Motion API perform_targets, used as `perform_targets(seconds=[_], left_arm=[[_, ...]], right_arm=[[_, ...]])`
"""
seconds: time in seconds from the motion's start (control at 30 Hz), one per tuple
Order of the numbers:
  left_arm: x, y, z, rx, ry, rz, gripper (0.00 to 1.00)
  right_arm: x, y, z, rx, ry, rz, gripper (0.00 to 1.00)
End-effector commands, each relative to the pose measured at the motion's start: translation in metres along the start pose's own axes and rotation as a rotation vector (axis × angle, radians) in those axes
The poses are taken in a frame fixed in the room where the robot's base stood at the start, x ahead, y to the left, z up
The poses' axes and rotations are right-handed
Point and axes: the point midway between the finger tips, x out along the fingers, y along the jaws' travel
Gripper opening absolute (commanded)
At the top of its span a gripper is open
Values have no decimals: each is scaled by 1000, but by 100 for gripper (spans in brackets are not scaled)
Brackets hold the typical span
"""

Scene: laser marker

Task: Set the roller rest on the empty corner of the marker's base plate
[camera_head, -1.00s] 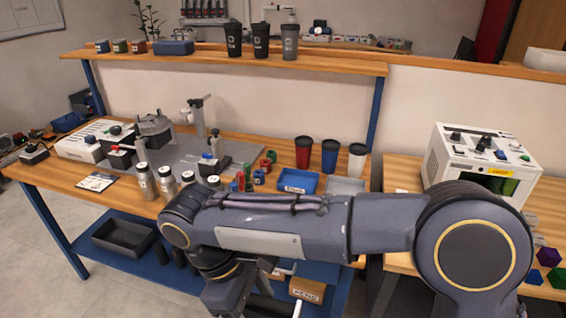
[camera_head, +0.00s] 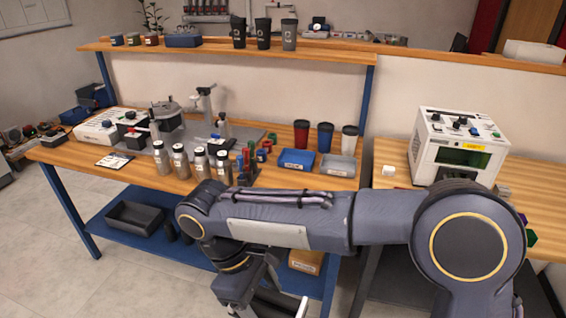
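A grey base plate (camera_head: 250,132) lies on the left wooden bench. A grey round-topped device (camera_head: 165,116) and an upright post (camera_head: 206,106) stand on it. Bottles along its front hide part of the plate, and I cannot tell which corner is empty. I cannot single out the roller rest with certainty. My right arm crosses the view from the right. My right gripper (camera_head: 265,298) hangs low in front of the bench, cut by the bottom edge, away from the plate; its fingers are not clear. My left gripper is out of view.
Several silver bottles (camera_head: 181,161) line the bench front. Blue (camera_head: 297,160) and grey (camera_head: 337,166) trays and several cups stand to the right. A white machine with a green window (camera_head: 460,148) and a small white block (camera_head: 388,171) are on the right bench. A shelf (camera_head: 220,49) runs above.

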Motion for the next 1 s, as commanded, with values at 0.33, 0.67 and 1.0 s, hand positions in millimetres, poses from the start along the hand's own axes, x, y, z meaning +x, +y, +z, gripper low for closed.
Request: perform_targets(seconds=[0.33, 0.67, 1.0], left_arm=[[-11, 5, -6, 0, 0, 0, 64], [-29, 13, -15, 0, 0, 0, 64], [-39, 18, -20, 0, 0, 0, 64]], right_arm=[[33, 60, 8, 251, -3, -106, 22], [117, 153, 52, 726, -7, -304, 22], [195, 198, 103, 1084, 0, -450, 22]])
